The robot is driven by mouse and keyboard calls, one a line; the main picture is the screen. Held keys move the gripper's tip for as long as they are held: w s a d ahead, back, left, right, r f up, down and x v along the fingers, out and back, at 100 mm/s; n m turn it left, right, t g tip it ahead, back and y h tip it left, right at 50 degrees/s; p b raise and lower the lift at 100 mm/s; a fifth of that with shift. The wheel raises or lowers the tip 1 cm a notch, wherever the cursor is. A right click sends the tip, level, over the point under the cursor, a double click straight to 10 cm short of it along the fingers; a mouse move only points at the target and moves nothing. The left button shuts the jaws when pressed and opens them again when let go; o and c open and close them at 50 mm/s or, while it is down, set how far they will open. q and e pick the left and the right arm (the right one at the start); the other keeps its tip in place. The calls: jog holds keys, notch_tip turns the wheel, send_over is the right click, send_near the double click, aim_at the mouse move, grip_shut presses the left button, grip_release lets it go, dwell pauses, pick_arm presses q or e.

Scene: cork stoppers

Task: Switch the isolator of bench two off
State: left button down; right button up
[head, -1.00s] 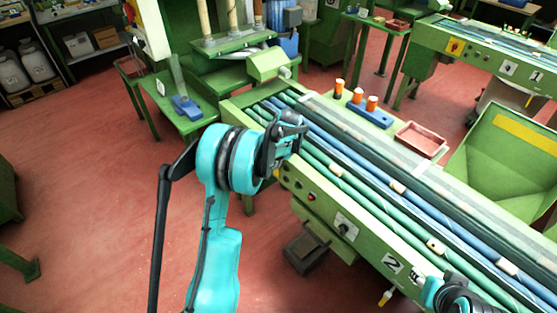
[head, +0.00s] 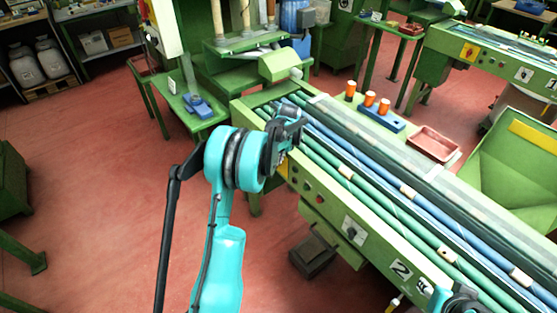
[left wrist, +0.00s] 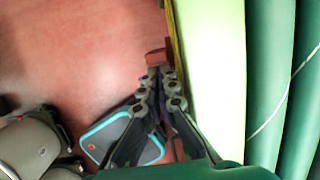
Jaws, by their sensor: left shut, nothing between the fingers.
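Bench two (head: 385,262) carries a white plate with a 2 (head: 400,269) on its green front panel. My left gripper (left wrist: 155,76) is shut and empty beside the bench's front face. A small red block (left wrist: 157,57), apparently the isolator's handle, shows just beyond its fingertips in the left wrist view. A thin yellow edge (left wrist: 173,35) runs along the panel beside it. I cannot tell whether fingertips and block touch. In the head view my left wrist largely hides this spot, so the handle's position is unclear. My right gripper (head: 462,303) is partly visible at the bottom right; its fingers are unclear.
A black knob on a grey plate (head: 354,230) and small buttons sit further along the panel. Bench one (head: 490,62) at the back has a yellow and red isolator (head: 468,52). The red floor at left is clear.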

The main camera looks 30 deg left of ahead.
pick_arm(q)
jog(key=shift+w+a+r+g+h+p, duration=0.2)
jog(key=shift+a+g+h+p, duration=0.3)
jog(key=shift+h, duration=0.4)
jog(key=shift+w+a+r+h+p, duration=0.25)
jog(key=shift+w+a+h+p, duration=0.05)
jog(key=shift+a+p, duration=0.45)
jog(key=shift+w+a+f+p, duration=0.15)
jog(key=shift+w+a+p, duration=0.05)
jog(key=shift+a, duration=0.25)
jog(key=shift+w+a+f+p, duration=0.1)
jog(key=shift+w+a+p, duration=0.05)
jog(key=shift+a, duration=0.3)
jog(key=shift+r, duration=0.1)
jog(key=shift+r+p, duration=0.5)
jog(key=shift+r, duration=0.25)
